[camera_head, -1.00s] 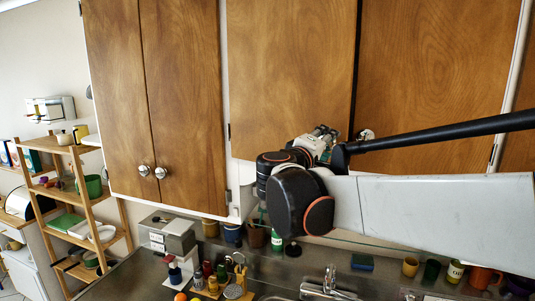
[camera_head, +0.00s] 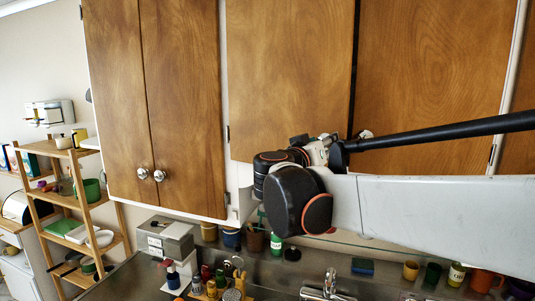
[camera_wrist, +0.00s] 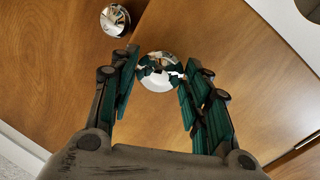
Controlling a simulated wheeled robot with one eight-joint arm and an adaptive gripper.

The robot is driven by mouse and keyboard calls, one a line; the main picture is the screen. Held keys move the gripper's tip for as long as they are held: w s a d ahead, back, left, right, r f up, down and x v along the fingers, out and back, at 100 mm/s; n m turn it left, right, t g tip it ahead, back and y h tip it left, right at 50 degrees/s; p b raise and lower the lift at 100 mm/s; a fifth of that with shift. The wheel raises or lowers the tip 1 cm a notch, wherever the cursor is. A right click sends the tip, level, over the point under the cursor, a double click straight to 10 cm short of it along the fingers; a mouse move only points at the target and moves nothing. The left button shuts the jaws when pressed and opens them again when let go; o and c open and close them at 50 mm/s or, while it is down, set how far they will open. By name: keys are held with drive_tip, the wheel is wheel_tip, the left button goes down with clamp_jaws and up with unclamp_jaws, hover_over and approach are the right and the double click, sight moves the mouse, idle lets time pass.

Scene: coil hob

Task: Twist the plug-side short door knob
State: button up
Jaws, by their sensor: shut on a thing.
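A round shiny knob (camera_wrist: 160,71) sits on a wooden door in the wrist view. My gripper (camera_wrist: 160,76) is shut on it, with one green-padded finger on each side. A second like knob (camera_wrist: 115,19) is free at the upper left, across the door seam. In the head view the short wall-cupboard doors, left (camera_head: 290,75) and right (camera_head: 430,80), hang above the sink. One knob (camera_head: 366,134) shows just right of their seam. My wrist and arm hide the fingers and the held knob there.
A taller cupboard (camera_head: 185,100) with two knobs (camera_head: 151,175) stands to the left. Below are a glass shelf edge, a tap (camera_head: 328,285), cups, bottles and a grey box (camera_head: 165,238). A wooden rack (camera_head: 75,200) stands at far left.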

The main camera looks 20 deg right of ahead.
drive_tip(key=shift+s+a+f+m, duration=0.1)
drive_tip(key=shift+m, duration=0.85)
drive_tip(key=shift+s+a+m, duration=0.1)
drive_tip(key=shift+s+m, duration=0.05)
drive_tip(key=shift+m, duration=0.85)
drive_tip(key=shift+s+a+f+m, duration=0.1)
drive_tip(key=shift+m, duration=0.85)
drive_tip(key=shift+r, duration=0.1)
drive_tip(key=shift+w, duration=0.1)
drive_tip(key=o, duration=0.8)
drive_tip(key=shift+o, duration=1.3)
drive_tip(key=shift+w+a, duration=0.2)
drive_tip(key=shift+s+d, duration=0.1)
drive_tip(key=shift+s, duration=0.1)
